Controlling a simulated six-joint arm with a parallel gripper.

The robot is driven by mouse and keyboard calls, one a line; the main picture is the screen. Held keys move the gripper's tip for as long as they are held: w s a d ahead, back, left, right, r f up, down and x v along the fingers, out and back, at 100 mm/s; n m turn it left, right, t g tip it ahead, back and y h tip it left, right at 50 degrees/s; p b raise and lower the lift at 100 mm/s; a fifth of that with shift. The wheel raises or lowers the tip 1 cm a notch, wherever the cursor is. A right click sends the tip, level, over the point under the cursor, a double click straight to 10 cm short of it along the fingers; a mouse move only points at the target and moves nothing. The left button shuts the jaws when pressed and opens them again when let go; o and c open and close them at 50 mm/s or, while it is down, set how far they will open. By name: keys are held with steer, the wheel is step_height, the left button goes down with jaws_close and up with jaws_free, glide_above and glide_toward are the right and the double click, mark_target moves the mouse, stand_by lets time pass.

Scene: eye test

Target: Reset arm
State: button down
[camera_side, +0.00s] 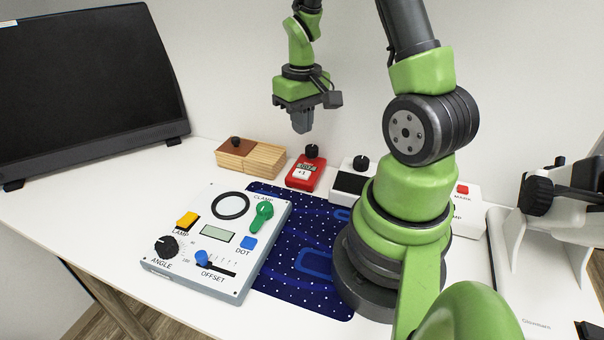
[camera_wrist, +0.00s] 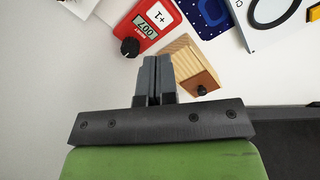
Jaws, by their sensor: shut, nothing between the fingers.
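My gripper (camera_side: 301,122) hangs in the air above the back of the table, pointing down, in the side view. It is shut with nothing between its fingers. In the wrist view its two grey fingers (camera_wrist: 154,78) lie together at the middle. Below it in the side view are a red counter box (camera_side: 304,174) with a black knob and a wooden box (camera_side: 251,158) with a brown top part and a black knob. The wrist view also shows the red counter (camera_wrist: 147,22) and the wooden box (camera_wrist: 188,62) beyond the fingertips. The gripper appears apart from both.
A white control panel (camera_side: 184,262) with knobs and sliders lies at the front left, partly on a dark blue patterned mat (camera_side: 284,276). A black monitor (camera_side: 85,85) stands at the back left. A white device (camera_side: 350,183) stands behind my arm. A microscope-like instrument (camera_side: 541,190) stands at right.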

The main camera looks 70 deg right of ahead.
stand_by(0.3)
steer(key=a+r+t, duration=0.4)
steer(key=a+r, duration=0.6)
steer(key=r, duration=0.1)
steer(key=s+a+r+n+t+y, duration=0.2)
steer(key=s+a+r, duration=0.4)
steer(key=a, duration=0.3)
steer(key=shift+s+r+t, duration=0.3)
steer(key=shift+r+t, duration=0.05)
steer(key=shift+t, duration=0.25)
steer(key=shift+d, duration=0.1)
